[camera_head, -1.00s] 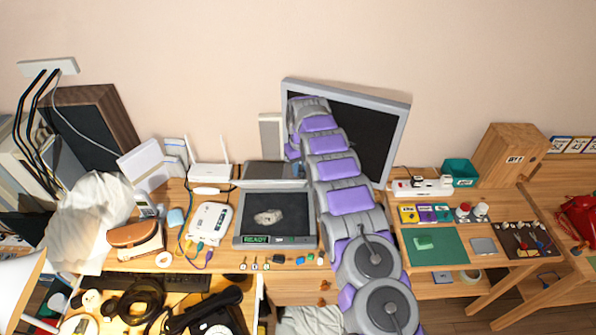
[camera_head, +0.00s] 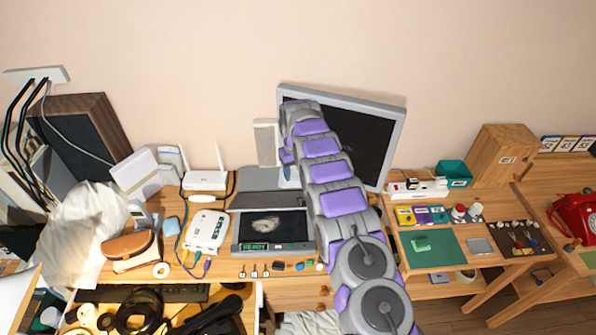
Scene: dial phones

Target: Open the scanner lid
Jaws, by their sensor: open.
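The grey scanner (camera_head: 235,247) sits on the desk left of my arm, with a green READY display on its front edge. Its dark glass (camera_head: 290,224) shows a pale picture. My arm reaches over the scanner's right side to the monitor. My gripper is hidden behind the arm's far end. A small pale patch shows beside the arm near the lid; I cannot tell what it is.
The monitor (camera_head: 372,140) leans behind the arm. A white router (camera_head: 205,181) and a white box with cables (camera_head: 206,231) stand left of the scanner. Small items lie along the desk's front. A green mat (camera_head: 432,246) and a power strip (camera_head: 418,188) lie to the right.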

